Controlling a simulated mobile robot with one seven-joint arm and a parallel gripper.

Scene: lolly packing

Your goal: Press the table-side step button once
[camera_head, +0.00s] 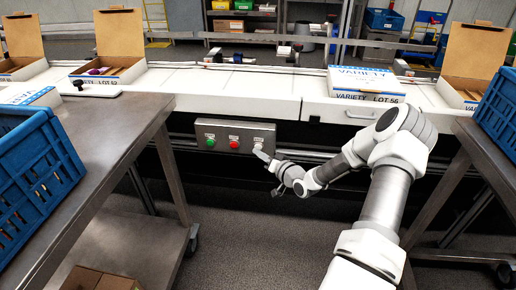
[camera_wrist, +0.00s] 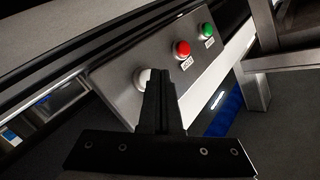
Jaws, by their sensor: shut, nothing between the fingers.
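A grey metal button box (camera_head: 222,148) is mounted on the side of the conveyor table. It carries a green button (camera_head: 210,138), a red button (camera_head: 234,140) and a white button at its right end in the head view. The wrist view shows the white button (camera_wrist: 140,78), the red button (camera_wrist: 183,48) and the green button (camera_wrist: 208,29). My gripper (camera_head: 262,155) is shut and empty, its fingertips at the white button. In the wrist view the fingertips (camera_wrist: 158,76) partly cover that button; I cannot tell whether they touch it.
The white conveyor (camera_head: 240,83) carries a closed box marked VARIETY LOT 56 (camera_head: 365,82) and open cartons, one marked LOT 52 (camera_head: 120,68). Metal tables with blue crates (camera_head: 32,170) flank me left and right. The floor between them is clear.

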